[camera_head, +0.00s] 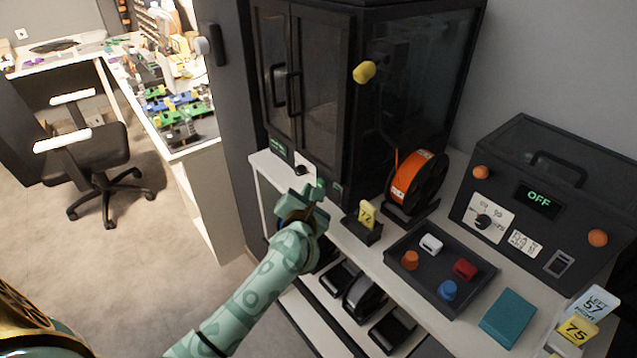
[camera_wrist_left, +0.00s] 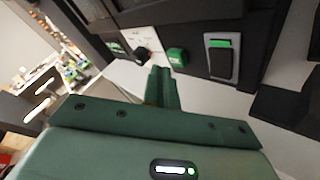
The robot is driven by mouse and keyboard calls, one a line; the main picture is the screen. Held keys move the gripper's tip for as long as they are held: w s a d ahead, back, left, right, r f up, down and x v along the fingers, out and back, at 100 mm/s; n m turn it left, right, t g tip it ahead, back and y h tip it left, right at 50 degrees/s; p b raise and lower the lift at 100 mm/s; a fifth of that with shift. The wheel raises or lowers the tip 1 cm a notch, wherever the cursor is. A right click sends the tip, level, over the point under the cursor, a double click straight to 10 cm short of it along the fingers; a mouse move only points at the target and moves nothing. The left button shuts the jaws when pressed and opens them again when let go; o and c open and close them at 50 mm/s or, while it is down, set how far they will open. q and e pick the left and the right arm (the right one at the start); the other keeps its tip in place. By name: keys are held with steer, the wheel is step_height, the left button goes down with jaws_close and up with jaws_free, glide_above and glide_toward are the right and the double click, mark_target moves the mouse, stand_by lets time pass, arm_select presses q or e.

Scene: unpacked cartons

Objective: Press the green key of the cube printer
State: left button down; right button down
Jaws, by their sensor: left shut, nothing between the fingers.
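The cube printer (camera_head: 316,85) is a dark cabinet with glazed doors on a white bench. In the left wrist view, its lower front panel holds the small green key (camera_wrist_left: 177,57), between a black knob on a white plate (camera_wrist_left: 143,53) and a rocker switch with a green top (camera_wrist_left: 221,58). My left gripper (camera_head: 312,194) is shut and empty, its fingers pointing at this panel. In the left wrist view its fingertips (camera_wrist_left: 162,74) are just below and left of the green key. I cannot tell whether they touch it. My right gripper is not in view.
A black tray (camera_head: 404,274) of coloured pieces and a teal box (camera_head: 507,318) lie further right. A dark unit reading OFF (camera_head: 580,188) stands behind them.

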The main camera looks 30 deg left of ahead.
arm_select(q)
steer(key=shift+s, duration=0.1)
steer(key=s, duration=0.1)
steer(key=s+a+p, duration=0.1)
steer(key=s, duration=0.1)
steer(key=s+a+p, duration=0.1)
steer(key=shift+s, duration=0.3)
stand_by(0.9)
steer(key=s+d+f+m+g+h, duration=0.1)
steer(key=s+d+f+m+h, duration=0.1)
steer(key=s+f+m, duration=0.6)
steer(key=s+d+f+m+g+h, duration=0.25)
steer(key=f+m, duration=0.45)
steer(key=f, duration=0.5)
steer(key=s+d+f+m+h, duration=0.25)
steer(key=s+f+m, duration=0.4)
steer(key=f, duration=0.35)
steer(key=s+f+m+g, duration=0.3)
steer(key=s+f+m, duration=0.2)
steer(key=s, duration=0.6)
steer(key=s+f+m+g, duration=0.4)
steer(key=s+f+m, duration=0.1)
steer(key=s, duration=0.7)
steer(key=s+d+f+m+g, duration=0.1)
steer(key=s+f+m+g, duration=0.3)
steer(key=s, duration=0.8)
steer(key=shift+f+m+y, duration=0.3)
steer(key=shift+f+m, duration=0.2)
steer(key=shift+m, duration=0.25)
